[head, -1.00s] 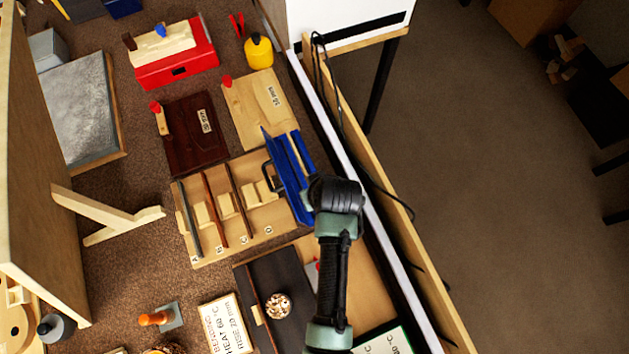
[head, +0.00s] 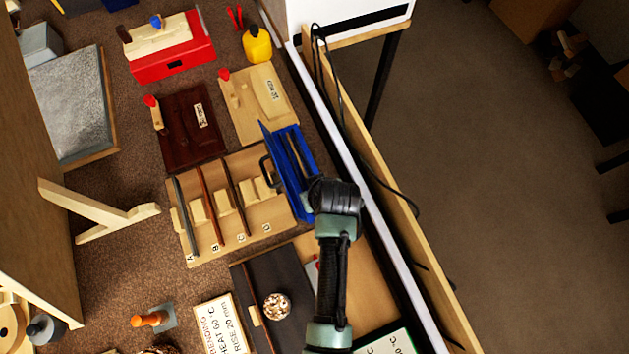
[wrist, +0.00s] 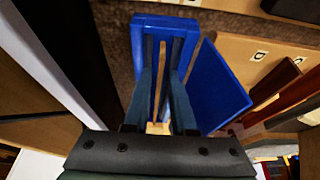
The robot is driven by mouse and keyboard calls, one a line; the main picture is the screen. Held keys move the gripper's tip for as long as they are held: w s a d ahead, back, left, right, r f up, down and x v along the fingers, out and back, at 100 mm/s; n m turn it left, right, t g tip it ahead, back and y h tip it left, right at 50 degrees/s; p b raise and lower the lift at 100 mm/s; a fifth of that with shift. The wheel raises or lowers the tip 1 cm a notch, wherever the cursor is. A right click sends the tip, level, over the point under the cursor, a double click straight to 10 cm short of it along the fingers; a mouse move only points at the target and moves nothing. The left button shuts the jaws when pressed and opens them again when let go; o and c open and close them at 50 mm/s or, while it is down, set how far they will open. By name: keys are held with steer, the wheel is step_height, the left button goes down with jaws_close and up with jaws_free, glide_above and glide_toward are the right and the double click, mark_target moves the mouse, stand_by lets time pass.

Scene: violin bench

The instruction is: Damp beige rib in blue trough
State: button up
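The blue trough (head: 289,165) lies along the right side of the wooden rack. In the wrist view its rim (wrist: 165,24) shows at the top, with a flat blue panel (wrist: 217,88) to its right. A narrow beige strip (wrist: 162,62), which looks like the beige rib, runs lengthwise inside the trough. My gripper (wrist: 162,78) reaches down over the trough, its fingers either side of the strip. I cannot tell whether they press on it. In the head view my wrist hides the fingers and the trough's near end.
The rack (head: 262,225) has slots lettered A to D; dark and reddish-brown strips stand in A, B and C. A dark brown board (head: 190,140) and a pale board (head: 262,105) lie behind it. A white ledge (head: 352,175) and wooden rail run close on the right.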

steer(key=p+v, duration=0.1)
steer(key=v, duration=1.2)
steer(key=shift+w, duration=0.1)
steer(key=w+r+m+t+h, duration=0.1)
steer(key=w+r+t, duration=0.35)
steer(key=r, duration=0.65)
steer(key=w+r+t, duration=0.3)
steer(key=w+r, duration=0.3)
steer(key=r, duration=0.5)
steer(key=w+r+m+t+h, duration=0.1)
steer(key=w+r+t, duration=0.4)
steer(key=r, duration=0.5)
steer(key=s+a+r+t, duration=0.1)
steer(key=s+r+t, duration=0.2)
steer(key=r, duration=0.7)
steer(key=s+a+r+m+t, duration=0.1)
steer(key=s+r+t, duration=0.3)
steer(key=r, duration=0.7)
steer(key=s+a+r+t, duration=0.2)
steer(key=s+r+t, duration=0.1)
steer(key=r, duration=0.8)
steer(key=shift+s+m+y, duration=0.3)
steer(key=shift+s, duration=0.2)
